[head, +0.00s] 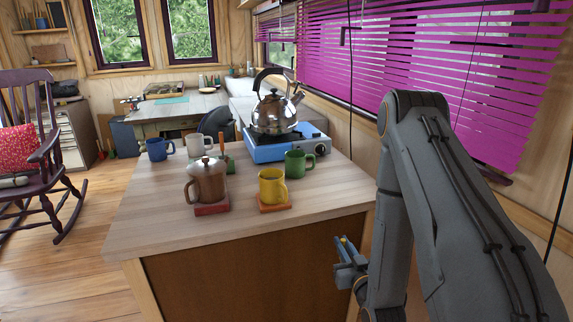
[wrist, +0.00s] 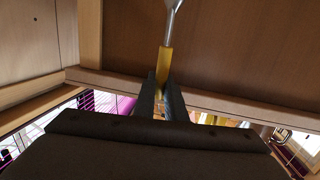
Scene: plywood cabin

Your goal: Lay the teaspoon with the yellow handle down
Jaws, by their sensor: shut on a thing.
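My gripper (head: 346,252) is low in the head view, off the right front edge of the wooden counter (head: 150,212). In the wrist view my gripper (wrist: 160,97) is shut on the yellow handle of the teaspoon (wrist: 165,60). The metal part of the spoon points to the top of that view and its end is cut off. In the head view only a small bit of yellow and the fingers show, and the spoon's bowl cannot be made out.
On the counter stand a yellow mug (head: 271,186) on an orange coaster, a press pot (head: 209,182) on a red coaster, and green (head: 299,164), white (head: 198,146) and blue (head: 158,149) mugs. A kettle (head: 276,112) sits on a blue stove (head: 287,148). The front left counter is clear.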

